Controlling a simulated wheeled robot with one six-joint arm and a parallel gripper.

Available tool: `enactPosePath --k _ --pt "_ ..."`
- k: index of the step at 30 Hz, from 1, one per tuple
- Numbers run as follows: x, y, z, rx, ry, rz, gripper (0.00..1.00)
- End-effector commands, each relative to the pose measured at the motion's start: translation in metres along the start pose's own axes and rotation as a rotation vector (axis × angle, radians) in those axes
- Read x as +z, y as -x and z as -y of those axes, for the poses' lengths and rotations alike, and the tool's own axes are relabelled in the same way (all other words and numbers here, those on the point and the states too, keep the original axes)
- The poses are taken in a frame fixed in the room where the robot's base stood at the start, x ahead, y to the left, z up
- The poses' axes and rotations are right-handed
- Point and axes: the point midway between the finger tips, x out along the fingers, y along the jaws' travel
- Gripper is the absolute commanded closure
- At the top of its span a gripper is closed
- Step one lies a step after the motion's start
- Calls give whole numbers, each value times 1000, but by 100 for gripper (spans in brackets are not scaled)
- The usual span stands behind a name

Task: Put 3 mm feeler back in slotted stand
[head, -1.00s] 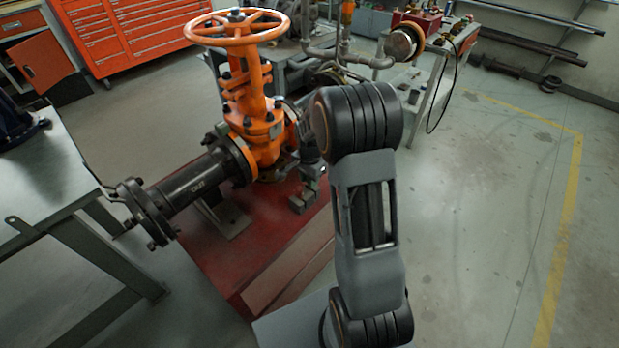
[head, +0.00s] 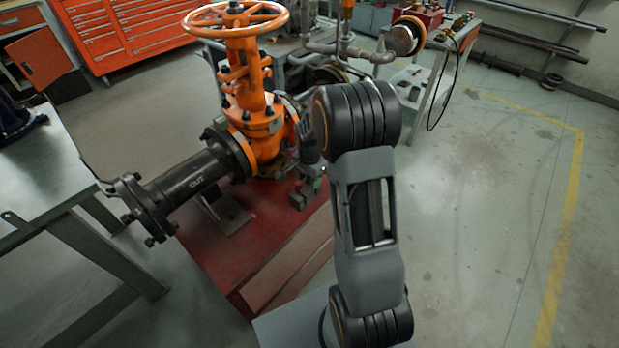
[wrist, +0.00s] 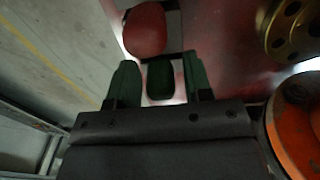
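My gripper (wrist: 161,80) shows in the wrist view with its two green fingers apart. A dark green block (wrist: 160,80) shows between the fingers, with a gap on each side; I cannot tell whether it is the slotted stand or part of a feeler. In the head view my gripper is mostly hidden behind my arm, near the orange valve (head: 262,130). A small grey-green block (head: 302,196) is just below it, over the red plinth. I cannot make out the 3 mm feeler in either view.
The black outlet pipe (head: 195,182) and its flange extend left from the valve. The red plinth (head: 225,260) lies below. A steel table (head: 40,180) stands at left. A rounded red thing (wrist: 146,28) is ahead in the wrist view. The floor at right is clear.

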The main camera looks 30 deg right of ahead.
Motion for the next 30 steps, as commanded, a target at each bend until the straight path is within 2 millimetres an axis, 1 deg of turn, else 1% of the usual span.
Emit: enactPosePath --k 1,3,10,14,17,24,30 --pt "0 0 0 0 0 0 49" --pt "0 0 0 0 0 0 43" --pt "0 1 0 0 0 0 43" --pt "0 11 0 -2 0 -1 43" --pt "0 27 0 -3 0 -2 43" --pt "0 77 1 -4 0 -3 43" --pt "0 111 0 -3 0 -2 43"
